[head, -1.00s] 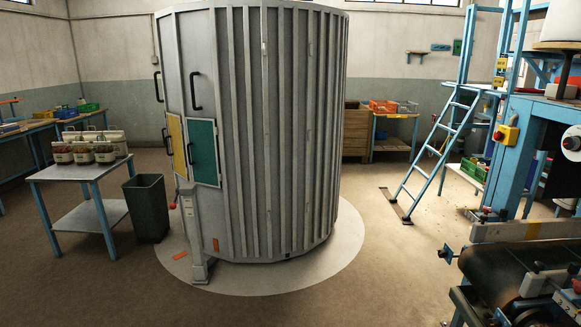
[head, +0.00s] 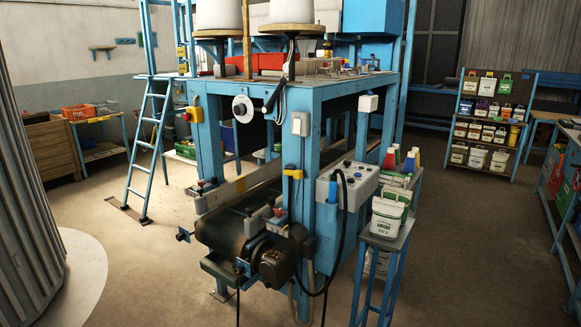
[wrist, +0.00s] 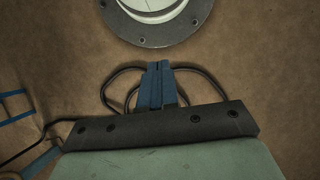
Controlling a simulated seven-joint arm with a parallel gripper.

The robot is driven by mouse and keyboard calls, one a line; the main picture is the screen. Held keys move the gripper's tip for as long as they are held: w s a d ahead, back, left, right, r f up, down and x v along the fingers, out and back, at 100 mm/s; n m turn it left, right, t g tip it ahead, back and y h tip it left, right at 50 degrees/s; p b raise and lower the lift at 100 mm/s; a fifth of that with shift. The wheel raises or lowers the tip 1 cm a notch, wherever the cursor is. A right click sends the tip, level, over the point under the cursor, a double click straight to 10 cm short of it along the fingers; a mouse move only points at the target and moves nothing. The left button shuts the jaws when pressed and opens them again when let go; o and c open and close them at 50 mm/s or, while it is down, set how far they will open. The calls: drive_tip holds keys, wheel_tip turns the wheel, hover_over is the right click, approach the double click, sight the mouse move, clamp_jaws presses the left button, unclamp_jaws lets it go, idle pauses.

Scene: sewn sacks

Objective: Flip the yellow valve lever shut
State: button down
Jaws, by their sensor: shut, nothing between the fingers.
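A small yellow lever-like piece (head: 293,173) sticks out sideways on the front blue post of the machine in the head view. It looks like the valve lever, but it is too small to tell its exact position. My gripper (wrist: 158,68) shows only in the wrist view. Its blue fingers are pressed together and hold nothing. It is above brown floor, and no yellow lever shows in that view.
The blue machine (head: 318,95) stands mid-view with a black conveyor (head: 230,228) in front. A control box (head: 347,186) and a stool with a white tub (head: 386,216) are at its right. A blue ladder (head: 150,140) stands left.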

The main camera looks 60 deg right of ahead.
drive_tip(key=w+d+r+m+t+h, duration=0.1)
drive_tip(key=w+d+r+m+t, duration=0.15)
drive_tip(key=w+d+r, duration=0.95)
drive_tip(key=w+d+r+m+t+h, duration=0.1)
drive_tip(key=w+d+r+t, duration=0.3)
drive_tip(key=w+d+r, duration=0.7)
drive_tip(key=w+d+r+m+t+h, duration=0.1)
drive_tip(key=w+d+r, duration=0.3)
drive_tip(key=d+r, duration=0.5)
drive_tip(key=w+d+r+m+h, duration=0.1)
drive_tip(key=w+d+r, duration=0.2)
drive_tip(key=d+r, duration=0.6)
drive_tip(key=s+d+r+m+g+h, duration=0.1)
drive_tip(key=d+r, duration=0.5)
drive_tip(key=r, duration=0.6)
drive_tip(key=s+d+r+m+g+h, duration=0.1)
drive_tip(key=d+r+m+h, duration=0.2)
drive_tip(key=r, duration=0.9)
drive_tip(key=s+d+r+m+g+h, duration=0.1)
drive_tip(key=s+d+r+m+h, duration=0.1)
drive_tip(key=d+r+m, duration=0.4)
drive_tip(key=d+r, duration=0.4)
drive_tip(key=r, duration=0.2)
drive_tip(key=shift+d+r, duration=0.4)
